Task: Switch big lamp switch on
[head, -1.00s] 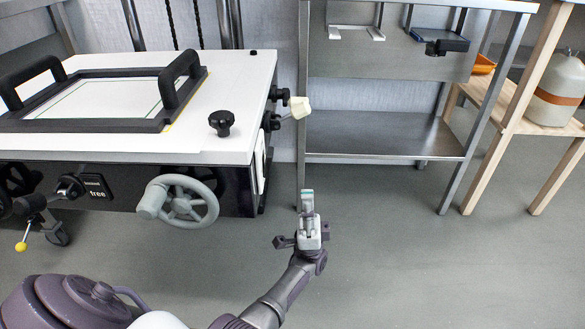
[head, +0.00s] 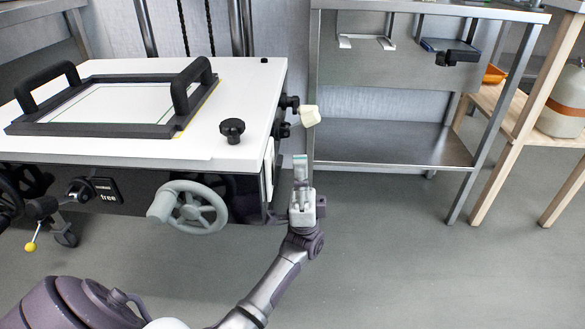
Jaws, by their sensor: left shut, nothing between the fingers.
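My left gripper (head: 300,160) is shut and empty. In the picture it sits just right of the enlarger table's (head: 225,150) right side, below the cream knob (head: 309,116) on a lever. A narrow white panel (head: 269,168) shows edge-on on that right side, left of the gripper. I cannot make out a big lamp switch on it or tell whether the fingers touch anything. My right gripper is not in view.
Black knobs (head: 288,102) stick out of the table's right side, above my gripper. A grey handwheel (head: 190,207) is on the front. A steel shelf unit (head: 390,143) stands behind to the right, beside a wooden rack (head: 495,150). The floor at right is clear.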

